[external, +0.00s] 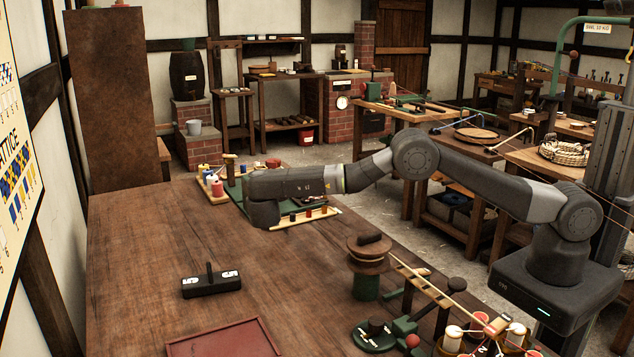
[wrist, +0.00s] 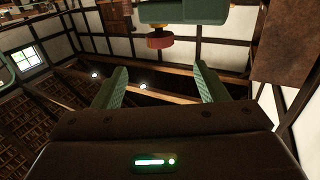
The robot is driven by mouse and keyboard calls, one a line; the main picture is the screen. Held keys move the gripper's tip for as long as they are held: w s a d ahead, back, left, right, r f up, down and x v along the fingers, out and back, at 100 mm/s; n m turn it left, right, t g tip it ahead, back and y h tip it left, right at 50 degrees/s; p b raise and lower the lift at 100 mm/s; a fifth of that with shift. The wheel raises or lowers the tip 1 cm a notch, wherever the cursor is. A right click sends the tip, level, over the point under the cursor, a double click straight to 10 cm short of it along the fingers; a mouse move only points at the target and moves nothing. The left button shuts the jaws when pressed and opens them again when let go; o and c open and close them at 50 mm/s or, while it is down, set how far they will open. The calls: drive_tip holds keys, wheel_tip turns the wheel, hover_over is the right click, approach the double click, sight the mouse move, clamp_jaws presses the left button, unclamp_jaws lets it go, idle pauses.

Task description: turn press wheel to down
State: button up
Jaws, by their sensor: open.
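A green body (wrist: 185,12) with a round red-brown wheel (wrist: 160,41) on a short stem shows at the top of the wrist view; it may be the press wheel. A small red-brown round top (external: 273,163) shows just behind my arm in the external view and may be the same part. My gripper (wrist: 160,85) is open and empty, its two green fingers wide apart. The wheel appears beyond the fingertips, with no contact visible. In the external view my arm's end hides the gripper and most of what is behind it. The wheel's setting cannot be read.
A black block with an upright lever (external: 211,284) and a red-brown tray (external: 225,340) are on the bench. A brown-topped green post (external: 366,284) stands right. The bench's left is clear.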

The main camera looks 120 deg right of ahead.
drive_tip(key=shift+v, duration=0.85)
